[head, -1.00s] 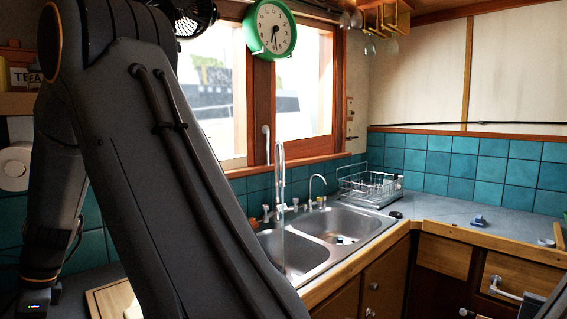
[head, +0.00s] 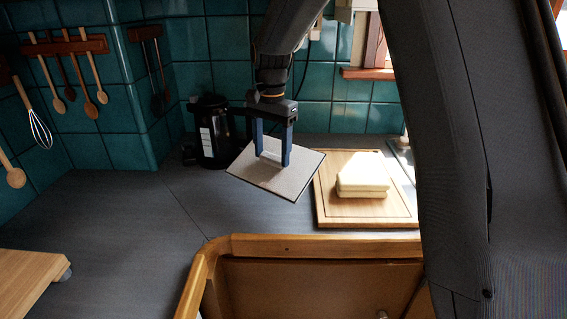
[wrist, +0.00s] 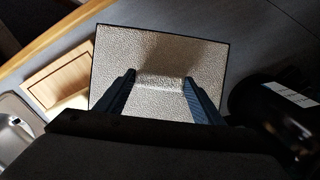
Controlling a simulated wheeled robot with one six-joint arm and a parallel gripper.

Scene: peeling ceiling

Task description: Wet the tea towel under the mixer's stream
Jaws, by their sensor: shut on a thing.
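My gripper (head: 272,158) is shut on the tea towel (head: 290,186), a pale, textured, flat piece with a dark edge. It is pinched near its middle and held tilted over the grey worktop; whether it touches the worktop is hard to tell. In the wrist view the towel (wrist: 125,55) spreads out beyond both fingers, with a raised fold between my fingertips (wrist: 158,82). The mixer and its stream are not in view now. A metal sink's edge (wrist: 17,118) shows at the left of the wrist view.
A wooden board (head: 335,212) with a pale yellow stacked block (head: 362,182) lies right of the towel. A black kettle-like appliance (head: 212,132) stands behind left. Utensils hang on the left wall. The worktop (head: 150,215) at left centre is clear.

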